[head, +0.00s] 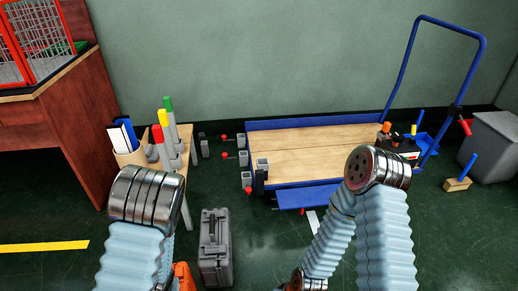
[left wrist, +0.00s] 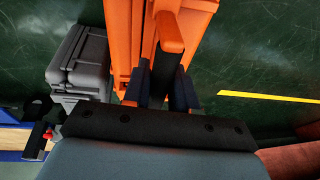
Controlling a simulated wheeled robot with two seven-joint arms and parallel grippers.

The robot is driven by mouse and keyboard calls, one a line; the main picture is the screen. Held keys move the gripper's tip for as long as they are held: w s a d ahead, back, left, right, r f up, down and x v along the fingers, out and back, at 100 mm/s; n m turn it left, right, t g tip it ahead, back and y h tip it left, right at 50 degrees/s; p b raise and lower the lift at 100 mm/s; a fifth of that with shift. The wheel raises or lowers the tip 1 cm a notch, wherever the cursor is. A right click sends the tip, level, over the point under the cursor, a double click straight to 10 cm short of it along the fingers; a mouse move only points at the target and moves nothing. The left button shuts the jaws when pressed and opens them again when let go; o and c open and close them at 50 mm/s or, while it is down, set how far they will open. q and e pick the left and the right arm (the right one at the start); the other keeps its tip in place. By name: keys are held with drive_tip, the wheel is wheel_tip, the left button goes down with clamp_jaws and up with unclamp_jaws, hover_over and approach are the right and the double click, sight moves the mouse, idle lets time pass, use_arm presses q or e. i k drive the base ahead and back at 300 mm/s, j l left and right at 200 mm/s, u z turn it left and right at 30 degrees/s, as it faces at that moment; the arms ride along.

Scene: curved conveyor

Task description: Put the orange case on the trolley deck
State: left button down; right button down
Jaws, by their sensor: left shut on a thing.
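The orange case (left wrist: 125,30) fills the upper middle of the left wrist view, with its handle (left wrist: 172,35) toward the camera. My left gripper (left wrist: 163,78) has its dark fingers on either side of the handle and is shut on it. In the head view only a small part of the orange case (head: 184,277) shows beside my left arm, which hides the rest. I cannot tell whether it touches the floor. The trolley's wooden deck (head: 320,150) lies at the back centre right, with blue edges. My right gripper is out of view.
A grey case (head: 215,250) stands on the floor right of the orange one. A small table (head: 150,155) with coloured-top cylinders stands left of the trolley. Small items (head: 398,145) lie at the deck's right end. The deck's middle is bare. A grey bin (head: 492,150) is far right.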

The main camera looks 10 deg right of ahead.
sight(310, 153)
drive_tip(key=k+l, duration=0.1)
drive_tip(key=l, duration=0.35)
drive_tip(key=k+l, duration=0.1)
drive_tip(key=l, duration=0.35)
drive_tip(key=i+l+z, duration=0.1)
drive_tip(key=l+z, duration=0.2)
drive_tip(key=i+l+z, duration=0.15)
drive_tip(key=l+z, duration=0.15)
drive_tip(key=l, duration=0.15)
